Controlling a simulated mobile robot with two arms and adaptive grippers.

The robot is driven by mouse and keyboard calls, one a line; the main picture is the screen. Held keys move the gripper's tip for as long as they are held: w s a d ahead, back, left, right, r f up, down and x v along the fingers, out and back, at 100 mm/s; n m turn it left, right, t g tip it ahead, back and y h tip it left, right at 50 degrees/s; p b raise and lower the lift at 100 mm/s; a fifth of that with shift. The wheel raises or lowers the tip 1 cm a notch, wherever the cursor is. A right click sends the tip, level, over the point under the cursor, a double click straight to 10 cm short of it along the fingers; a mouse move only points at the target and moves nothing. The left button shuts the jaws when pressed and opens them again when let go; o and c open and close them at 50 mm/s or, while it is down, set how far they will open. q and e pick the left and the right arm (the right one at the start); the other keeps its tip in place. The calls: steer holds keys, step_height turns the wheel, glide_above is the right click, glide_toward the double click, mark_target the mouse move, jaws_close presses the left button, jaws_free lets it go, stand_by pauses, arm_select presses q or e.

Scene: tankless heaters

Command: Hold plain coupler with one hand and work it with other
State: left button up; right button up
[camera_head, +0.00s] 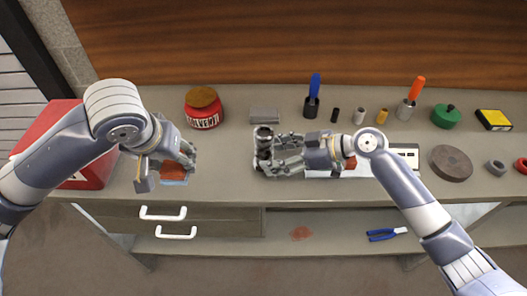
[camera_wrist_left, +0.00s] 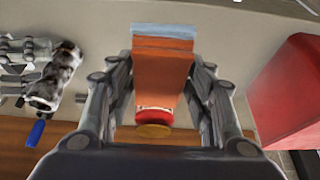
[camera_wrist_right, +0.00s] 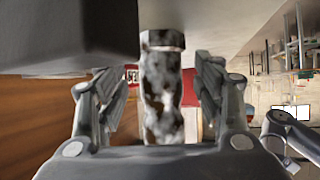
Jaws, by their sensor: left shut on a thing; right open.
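A mottled dark metal fitting (camera_head: 263,148), which I take for the plain coupler, stands upright on the counter. It has a hex-like top in the right wrist view (camera_wrist_right: 161,85). My right gripper (camera_head: 272,152) is open, with its fingers on either side of the fitting; whether they touch it I cannot tell. My left gripper (camera_head: 180,160) is shut on an orange-brown block with a pale blue edge (camera_wrist_left: 162,70), held near the counter's front edge. The fitting also shows at the left of the left wrist view (camera_wrist_left: 62,72).
A red solvent jar (camera_head: 203,115) and a grey block (camera_head: 264,115) stand behind. Several small cylinders and handled tools line the back. A brown disc (camera_head: 450,163) lies right. A red box (camera_head: 92,150) is left. Blue pliers (camera_head: 387,235) lie on the lower shelf.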

steer(key=shift+b+x, duration=0.55)
steer(key=shift+x, duration=0.85)
steer(key=c, duration=0.8)
